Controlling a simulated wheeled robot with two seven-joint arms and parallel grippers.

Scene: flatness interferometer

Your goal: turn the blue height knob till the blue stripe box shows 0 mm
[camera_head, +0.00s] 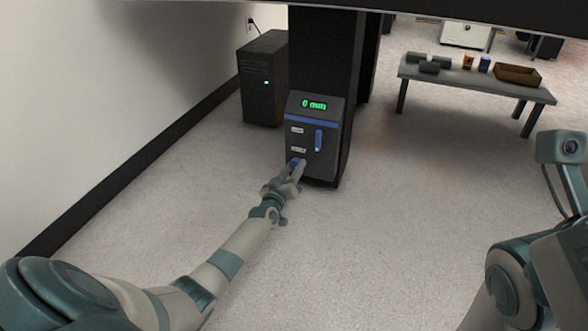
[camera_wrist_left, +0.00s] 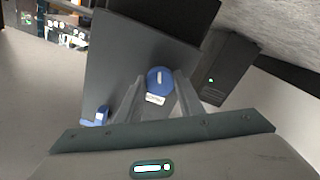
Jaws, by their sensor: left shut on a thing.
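The blue stripe box (camera_head: 323,160) is a dark box on the front of a black column, with a blue band under its display. The green display (camera_head: 314,105) reads 0 mm. The round blue height knob (camera_wrist_left: 160,80) has a white mark on it and sits between my left fingers in the left wrist view. My left gripper (camera_head: 297,167) is shut on the knob at the box's lower left and partly hides it in the head view. My right arm shows at the right edge, but its gripper does not show.
A blue lever (camera_head: 318,139) stands on the box, right of two small labels. A black computer tower (camera_head: 264,85) stands on the floor to the left. A low grey bench (camera_head: 477,82) with small boxes and a brown tray (camera_head: 518,75) is at back right. Floor between is clear.

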